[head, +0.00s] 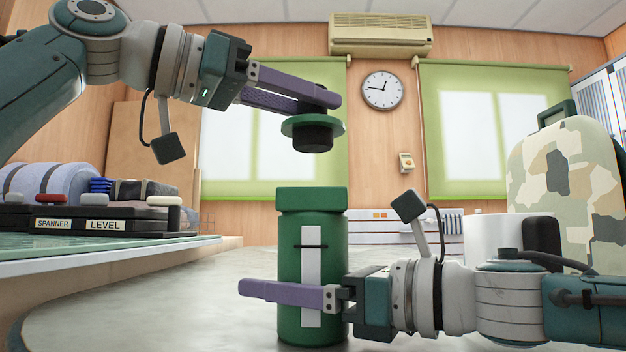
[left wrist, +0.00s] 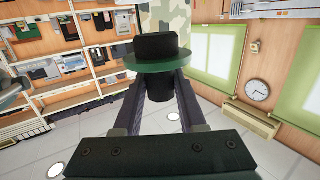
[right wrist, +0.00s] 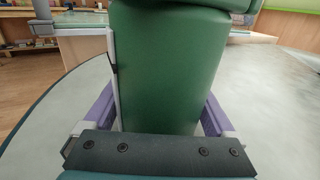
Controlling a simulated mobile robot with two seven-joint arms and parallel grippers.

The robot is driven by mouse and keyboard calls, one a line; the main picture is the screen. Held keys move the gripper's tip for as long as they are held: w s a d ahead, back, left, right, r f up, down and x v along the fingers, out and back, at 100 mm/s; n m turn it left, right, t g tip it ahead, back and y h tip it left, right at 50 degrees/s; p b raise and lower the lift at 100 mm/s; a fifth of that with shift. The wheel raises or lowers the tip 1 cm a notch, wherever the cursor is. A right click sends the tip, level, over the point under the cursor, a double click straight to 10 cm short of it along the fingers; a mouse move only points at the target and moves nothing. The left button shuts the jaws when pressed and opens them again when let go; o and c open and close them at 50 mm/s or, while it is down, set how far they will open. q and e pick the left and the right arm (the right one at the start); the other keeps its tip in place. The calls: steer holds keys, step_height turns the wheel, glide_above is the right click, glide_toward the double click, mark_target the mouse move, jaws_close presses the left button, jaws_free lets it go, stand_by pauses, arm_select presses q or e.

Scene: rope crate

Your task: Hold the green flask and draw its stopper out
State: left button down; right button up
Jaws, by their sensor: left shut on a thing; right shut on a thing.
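The green flask (head: 290,245) stands upright on the grey table (head: 180,290), with a white label strip on its side. My right gripper (head: 246,289) is shut around its lower body from the right; in the right wrist view the flask (right wrist: 165,70) fills the space between the purple fingers. The stopper (head: 313,138), a black plug with a green disc, hangs above the flask, clear of its neck with a visible gap. My left gripper (head: 325,100) is shut on the stopper's top, which the fingers partly hide. The stopper also shows in the left wrist view (left wrist: 158,46).
At left, a green-topped bench (head: 100,253) carries a dark rack (head: 100,217) labelled SPANNER and LEVEL. A camouflage pack (head: 565,180) and a white cylinder (head: 490,238) stand behind my right arm. The table left of the flask is clear.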

arm_select(q)
steer(key=shift+r, duration=3)
arm_select(e)
steer(key=shift+f, duration=0.25)
steer(key=o, duration=1.4)
steer(key=shift+r, duration=0.1)
steer(key=shift+d, duration=0.1)
steer(key=v, duration=1.2)
steer(key=shift+r, duration=0.1)
